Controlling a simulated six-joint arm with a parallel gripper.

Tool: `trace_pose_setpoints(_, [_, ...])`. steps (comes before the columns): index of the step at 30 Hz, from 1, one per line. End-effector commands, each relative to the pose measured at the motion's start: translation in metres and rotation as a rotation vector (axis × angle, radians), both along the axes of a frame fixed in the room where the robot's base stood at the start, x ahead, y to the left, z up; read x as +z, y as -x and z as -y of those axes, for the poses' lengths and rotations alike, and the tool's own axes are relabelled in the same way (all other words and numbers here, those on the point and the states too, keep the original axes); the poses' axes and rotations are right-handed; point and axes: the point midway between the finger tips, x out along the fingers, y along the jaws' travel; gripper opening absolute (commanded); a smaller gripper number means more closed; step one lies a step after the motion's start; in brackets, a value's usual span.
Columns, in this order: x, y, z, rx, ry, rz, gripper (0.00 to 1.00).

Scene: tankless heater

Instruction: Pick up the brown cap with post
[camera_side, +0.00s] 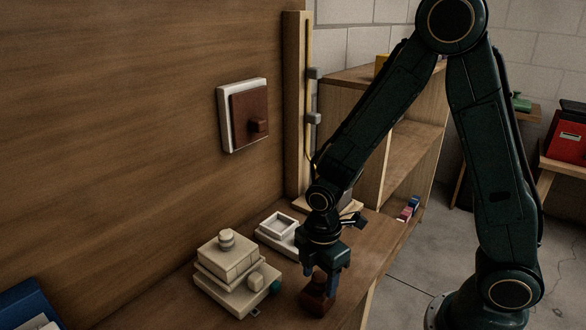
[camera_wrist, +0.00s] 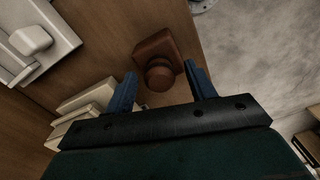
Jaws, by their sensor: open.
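The brown cap with post (camera_side: 318,296) stands on the wooden bench near its front edge, post upward. In the wrist view the cap (camera_wrist: 157,52) shows as a square base with a round post, lying between and just beyond the fingertips. My gripper (camera_side: 326,274) points down over the cap, with its blue fingers on either side of the post. In the wrist view my gripper (camera_wrist: 163,80) is open, with visible gaps between the fingers and the post. The fingers partly hide the cap in the side view.
A cream stacked block assembly (camera_side: 230,270) stands left of my gripper, and a pale square frame piece (camera_side: 278,228) lies behind it. A white plate with a brown panel (camera_side: 245,112) is on the wooden wall. A blue bin (camera_side: 28,305) is at lower left. The bench edge is close to the cap.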

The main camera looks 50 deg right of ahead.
Motion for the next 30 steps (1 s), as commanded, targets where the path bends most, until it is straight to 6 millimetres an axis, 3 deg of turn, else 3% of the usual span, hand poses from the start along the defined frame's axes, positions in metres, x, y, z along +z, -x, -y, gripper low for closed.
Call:
trace_pose_setpoints(2, [0.0, 0.0, 0.0, 0.0, 0.0, 0.0, 0.51])
trace_pose_setpoints(10, [0.0, 0.0, 0.0, 0.0, 0.0, 0.0, 0.0])
trace_pose_setpoints(22, [0.003, -0.001, 0.0, 0.0, 0.0, 0.002, 0.0])
trace_pose_setpoints(30, [0.02, -0.001, 0.0, 0.0, -0.001, 0.003, 0.0])
